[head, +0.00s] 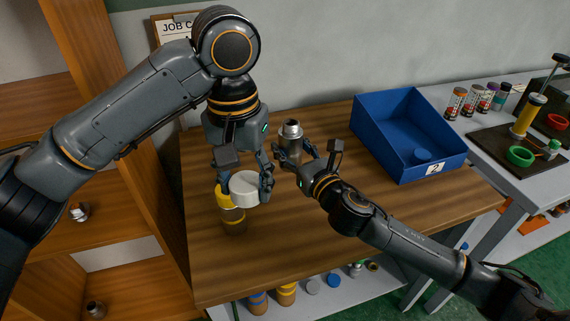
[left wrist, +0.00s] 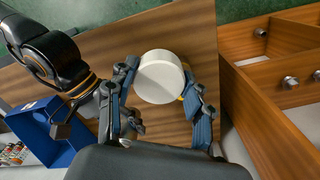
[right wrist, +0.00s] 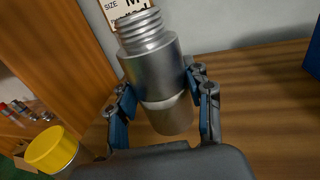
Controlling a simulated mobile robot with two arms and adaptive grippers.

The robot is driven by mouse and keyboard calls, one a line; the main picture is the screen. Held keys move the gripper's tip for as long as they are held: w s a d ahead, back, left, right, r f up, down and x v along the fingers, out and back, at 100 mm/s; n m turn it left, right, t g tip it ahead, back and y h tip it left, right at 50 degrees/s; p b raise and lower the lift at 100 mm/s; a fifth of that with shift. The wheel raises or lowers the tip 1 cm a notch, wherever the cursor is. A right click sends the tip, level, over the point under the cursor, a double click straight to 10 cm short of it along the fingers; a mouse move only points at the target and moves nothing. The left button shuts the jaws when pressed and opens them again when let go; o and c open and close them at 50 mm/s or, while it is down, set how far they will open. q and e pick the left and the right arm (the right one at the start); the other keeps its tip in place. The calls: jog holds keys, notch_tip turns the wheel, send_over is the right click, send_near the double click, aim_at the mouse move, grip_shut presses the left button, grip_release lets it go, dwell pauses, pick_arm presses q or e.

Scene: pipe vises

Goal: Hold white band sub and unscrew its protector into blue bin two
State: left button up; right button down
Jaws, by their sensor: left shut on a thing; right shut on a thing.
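The white protector (head: 243,189), a round cap, is between the fingers of my left gripper (head: 251,187), which is shut on it. It also fills the space between the fingers in the left wrist view (left wrist: 160,77). The white band sub (head: 290,146) is a metal cylinder with bare threads on top and a pale band, clearest in the right wrist view (right wrist: 152,55). My right gripper (head: 297,163) is shut around its body. The protector is apart from the sub. Blue bin two (head: 439,170) stands at the table's back right, marked 2.
A blue cap (head: 422,155) lies in the bin. A yellow-topped cylinder (head: 232,219) stands just below my left gripper; it also shows in the right wrist view (right wrist: 52,150). The wooden table's (head: 300,258) front is clear. Wooden shelves (head: 95,215) stand at the left.

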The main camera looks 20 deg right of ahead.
pick_arm(q)
jog(key=shift+f+b, duration=0.7)
jog(key=shift+b, duration=0.05)
pick_arm(e)
jog(key=w+f, duration=0.2)
jog(key=w+d+f, duration=0.1)
jog(key=w+f, duration=0.1)
jog(key=w, duration=0.1)
jog(key=w+d+f, duration=0.1)
jog(key=w+f, duration=0.1)
jog(key=shift+w+f, duration=0.25)
jog(key=shift+f, duration=0.15)
pick_arm(q)
jog(key=shift+a+f, duration=0.1)
jog(key=shift+f, duration=0.15)
pick_arm(e)
jog(key=shift+w+f, duration=0.1)
jog(key=shift+f, duration=1.6)
pick_arm(q)
jog(key=shift+s, duration=0.1)
jog(key=shift+f+b, duration=0.15)
jog(key=shift+b, duration=0.25)
pick_arm(e)
jog(key=shift+f, duration=0.1)
jog(key=c, duration=0.6)
grip_release()
